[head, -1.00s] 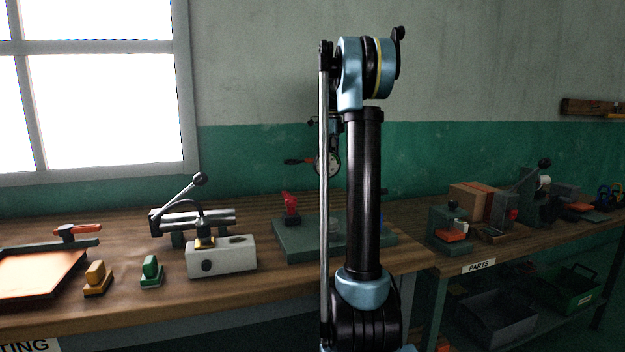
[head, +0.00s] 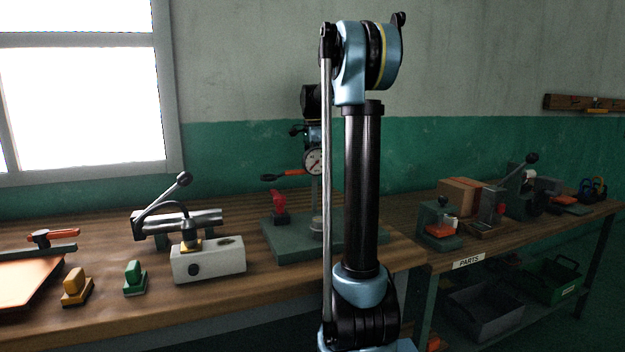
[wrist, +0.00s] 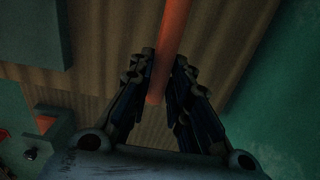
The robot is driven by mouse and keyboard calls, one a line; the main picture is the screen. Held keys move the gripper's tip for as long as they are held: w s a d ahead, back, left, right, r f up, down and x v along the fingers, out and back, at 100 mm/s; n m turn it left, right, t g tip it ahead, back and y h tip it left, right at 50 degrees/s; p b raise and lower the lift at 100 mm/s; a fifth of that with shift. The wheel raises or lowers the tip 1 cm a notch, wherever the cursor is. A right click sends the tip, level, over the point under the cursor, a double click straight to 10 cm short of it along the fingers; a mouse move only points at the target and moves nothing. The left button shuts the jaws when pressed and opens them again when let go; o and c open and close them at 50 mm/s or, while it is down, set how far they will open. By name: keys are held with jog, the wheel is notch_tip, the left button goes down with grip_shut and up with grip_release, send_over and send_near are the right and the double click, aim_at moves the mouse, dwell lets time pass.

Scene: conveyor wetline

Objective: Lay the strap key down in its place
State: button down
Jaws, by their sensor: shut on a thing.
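In the wrist view my gripper (wrist: 161,62) is shut on the strap key (wrist: 168,45), whose orange-red bar runs between the fingers and out of the top of the picture. Its far end is outside the wrist view. In the head view an orange handle with a black end (head: 283,176) lies level in the air just left of the dial gauge, and it looks like the same key. My fingers are hidden there, behind the gauge and my arm. The key's place cannot be made out for sure.
A dial gauge (head: 314,162) stands on a post over a green base plate (head: 290,250), beside a red clamp (head: 280,207). A white block (head: 208,262), a green knob piece (head: 134,277) and a yellow one (head: 76,287) stand to the left. Bare wood lies between them.

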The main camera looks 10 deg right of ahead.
aim_at(310, 204)
jog(key=s+f+n, duration=0.1)
jog(key=s+a+f+n, duration=0.1)
jog(key=n, duration=0.1)
jog(key=s+a+f+n, duration=0.1)
jog(key=shift+s+n, duration=0.3)
jog(key=shift+n, duration=0.1)
jog(key=shift+d, duration=0.1)
jog(key=shift+f, duration=3.65)
jog(key=c, duration=1.4)
grip_release()
notch_tip(310, 204, up, 12)
jog(key=shift+w+f, duration=0.1)
notch_tip(310, 204, down, 12)
jog(key=shift+r, duration=0.2)
